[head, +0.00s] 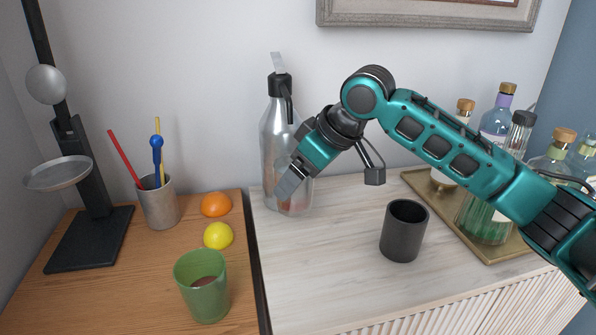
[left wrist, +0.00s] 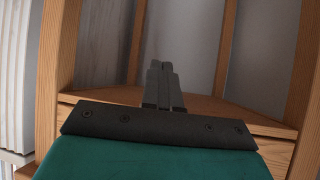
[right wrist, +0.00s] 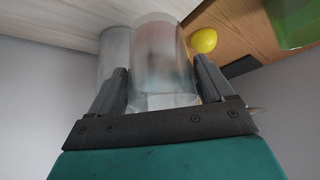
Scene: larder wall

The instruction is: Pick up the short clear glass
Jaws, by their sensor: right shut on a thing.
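The short clear glass (right wrist: 160,62) stands out between the two fingers of my right gripper (right wrist: 160,88) in the right wrist view, and they are shut on its sides. In the head view my right gripper (head: 288,186) reaches in from the right, tilted down in front of the metal siphon bottle (head: 272,135). There the glass (head: 297,204) is hard to make out against the bottle and partly hidden by the gripper. My left gripper (left wrist: 163,85) is shut and empty in the left wrist view, facing wooden shelving.
A dark cup (head: 403,232) stands right on the pale top. A brass tray (head: 490,252) with several bottles is behind my right arm. On the left wooden top are a green cup (head: 203,290), a lemon (head: 218,236), an orange (head: 216,204) and a utensil pot (head: 159,205).

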